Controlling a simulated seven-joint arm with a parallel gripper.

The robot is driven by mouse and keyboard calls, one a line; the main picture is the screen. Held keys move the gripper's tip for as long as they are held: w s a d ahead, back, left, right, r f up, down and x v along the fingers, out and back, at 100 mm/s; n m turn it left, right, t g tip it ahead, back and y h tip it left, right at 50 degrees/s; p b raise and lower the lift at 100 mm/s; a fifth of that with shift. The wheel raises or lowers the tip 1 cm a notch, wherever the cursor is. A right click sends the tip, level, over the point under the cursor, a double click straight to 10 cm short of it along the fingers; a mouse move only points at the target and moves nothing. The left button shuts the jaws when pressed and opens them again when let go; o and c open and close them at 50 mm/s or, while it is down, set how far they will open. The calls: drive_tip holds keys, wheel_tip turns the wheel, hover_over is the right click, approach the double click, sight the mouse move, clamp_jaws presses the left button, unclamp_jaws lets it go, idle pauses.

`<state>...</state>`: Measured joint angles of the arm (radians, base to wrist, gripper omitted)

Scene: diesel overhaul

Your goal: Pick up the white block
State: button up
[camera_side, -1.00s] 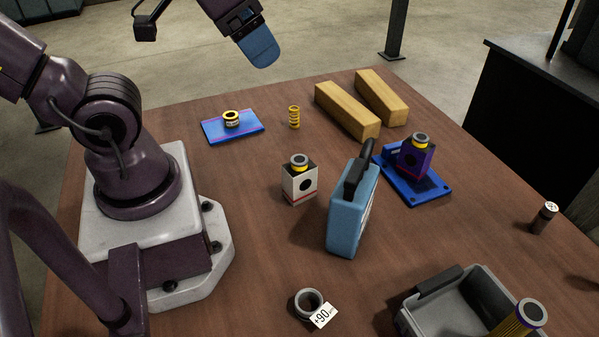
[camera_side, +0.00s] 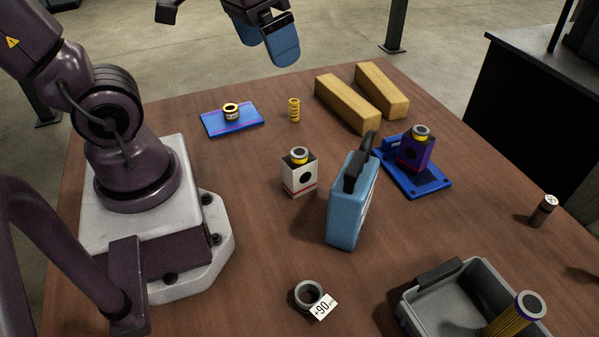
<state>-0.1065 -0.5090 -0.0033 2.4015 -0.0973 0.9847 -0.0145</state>
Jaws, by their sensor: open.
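The white block (camera_side: 293,181) stands upright on the wooden table near its middle. My gripper (camera_side: 268,42) has blue fingertips and is at the top of the view, high above the far edge of the table. Its two fingers are apart with nothing between them. It is well away from the white block.
A blue case (camera_side: 347,209) stands close to the block's right. A purple block (camera_side: 416,153) sits on a blue plate (camera_side: 431,188). Wooden beams (camera_side: 347,104), a yellow spring (camera_side: 294,110), a blue pad (camera_side: 213,124), a grey ring (camera_side: 308,292) and a grey bin (camera_side: 408,318) lie around.

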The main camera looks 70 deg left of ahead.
drive_tip(key=w+a+f+n+g+h, duration=0.3)
drive_tip(key=w+f+n+g+h, duration=0.15)
drive_tip(key=f, duration=0.25)
drive_tip(key=n+t+h, duration=0.5)
drive_tip(key=n+h, duration=0.7)
drive_tip(key=n, duration=0.2)
approach(299, 168)
drive_tip(key=f, duration=0.1)
drive_tip(key=w+f, duration=0.1)
drive_tip(key=shift+w+f, duration=0.3)
drive_tip(key=shift+f, duration=0.05)
drive_tip(key=shift+d+f+h, duration=0.1)
drive_tip(key=shift+f+h, duration=0.05)
drive_tip(key=shift+h, duration=0.1)
drive_tip(key=shift+d, duration=0.35)
drive_tip(key=x, duration=0.6)
drive_tip(key=shift+w+d, duration=0.2)
drive_tip(key=shift+d, duration=0.1)
drive_tip(key=c, duration=1.3)
